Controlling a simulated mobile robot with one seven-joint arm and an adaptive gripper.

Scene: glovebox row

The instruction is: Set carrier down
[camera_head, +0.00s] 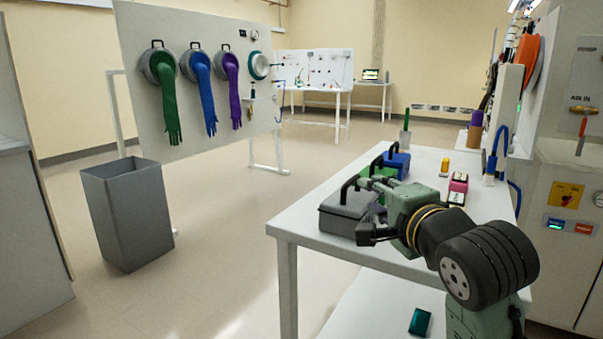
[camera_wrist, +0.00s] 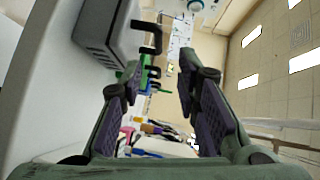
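A grey carrier (camera_head: 342,212) with a black handle sits on the near left end of the white table. Behind it are a green carrier (camera_head: 375,172) and a blue carrier (camera_head: 398,160), also with black handles. My gripper (camera_head: 374,222) is just right of the grey carrier, partly overlapping it in the head view. In the wrist view the gripper (camera_wrist: 160,75) is open with nothing held between its purple-padded fingers. The grey carrier (camera_wrist: 100,35) shows there at upper left, its handle (camera_wrist: 152,38) ahead of the fingers. Contact cannot be told.
The white table (camera_head: 300,225) also bears a yellow bottle (camera_head: 444,166), pink and dark boxes (camera_head: 458,187) and a green-topped holder (camera_head: 405,136). A grey bin (camera_head: 128,215) stands on the floor at left, before a glove panel (camera_head: 190,125). Floor between is clear.

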